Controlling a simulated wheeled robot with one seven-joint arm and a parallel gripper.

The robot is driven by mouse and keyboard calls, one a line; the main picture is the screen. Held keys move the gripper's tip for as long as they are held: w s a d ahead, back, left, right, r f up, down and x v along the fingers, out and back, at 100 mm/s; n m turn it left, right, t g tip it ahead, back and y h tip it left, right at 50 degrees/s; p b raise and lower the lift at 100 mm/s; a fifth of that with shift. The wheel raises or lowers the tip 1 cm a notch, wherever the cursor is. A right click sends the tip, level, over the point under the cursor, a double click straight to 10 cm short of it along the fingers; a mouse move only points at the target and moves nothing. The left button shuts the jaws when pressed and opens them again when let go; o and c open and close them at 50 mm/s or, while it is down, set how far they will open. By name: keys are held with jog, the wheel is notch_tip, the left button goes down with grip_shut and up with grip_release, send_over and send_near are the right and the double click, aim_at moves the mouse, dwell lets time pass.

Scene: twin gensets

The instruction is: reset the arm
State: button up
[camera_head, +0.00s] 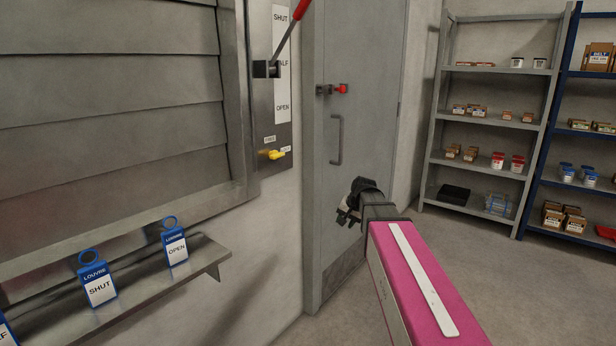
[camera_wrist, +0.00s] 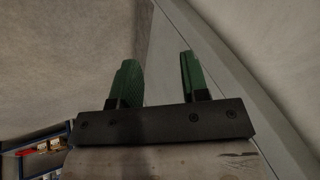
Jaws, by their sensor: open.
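My arm, with a magenta link, reaches forward from the lower right in the head view. My gripper (camera_head: 347,213) is at its far end, in front of the lower part of the grey door (camera_head: 375,120). In the wrist view my gripper (camera_wrist: 158,82) shows two green fingers set apart, with nothing between them. Its fingertips are hard to make out in the head view.
A lever with a red grip (camera_head: 301,9) stands beside a SHUT/HALF/OPEN plate (camera_head: 283,60). Blue-topped louvre tags (camera_head: 98,287) stand on a wall shelf (camera_head: 140,291) at left. Stocked grey shelving (camera_head: 432,165) is at right. The floor between is clear.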

jog(key=s+d+f+n+g+h, duration=0.1)
jog(key=s+d+f+g, duration=0.1)
jog(key=s+f, duration=0.7)
jog(key=s+d+f+n+g+h, duration=0.2)
jog(key=s+d+f, duration=0.1)
jog(key=s+f, duration=0.7)
jog(key=s, duration=0.2)
jog(key=shift+s+n, duration=0.3)
jog(key=shift+s, duration=0.05)
